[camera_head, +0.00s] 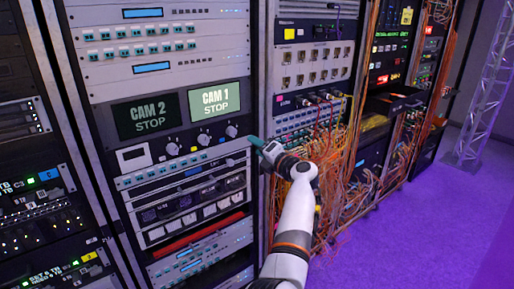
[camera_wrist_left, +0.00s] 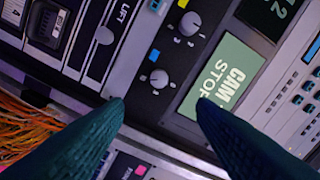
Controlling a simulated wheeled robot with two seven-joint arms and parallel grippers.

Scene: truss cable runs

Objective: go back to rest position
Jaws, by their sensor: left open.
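My left gripper (camera_head: 257,142) is in front of the rack in the head view, at the right edge of the panel with knobs. It is empty. In the left wrist view its two dark green fingers (camera_wrist_left: 162,104) stand apart, with only panel between them. The CAM 1 STOP screen (camera_head: 215,102) is lit pale green, up and left of the gripper. It also shows in the left wrist view (camera_wrist_left: 228,78), near the right fingertip. I cannot tell whether the fingers touch the panel. My right gripper is not in view.
The CAM 2 STOP screen (camera_head: 148,116) is dark. Several knobs (camera_head: 203,137) sit below the screens. Orange cables (camera_head: 335,150) hang in a tangle right of the gripper, close to my arm. A truss tower (camera_head: 485,90) stands at the right. The purple floor (camera_head: 420,230) is clear.

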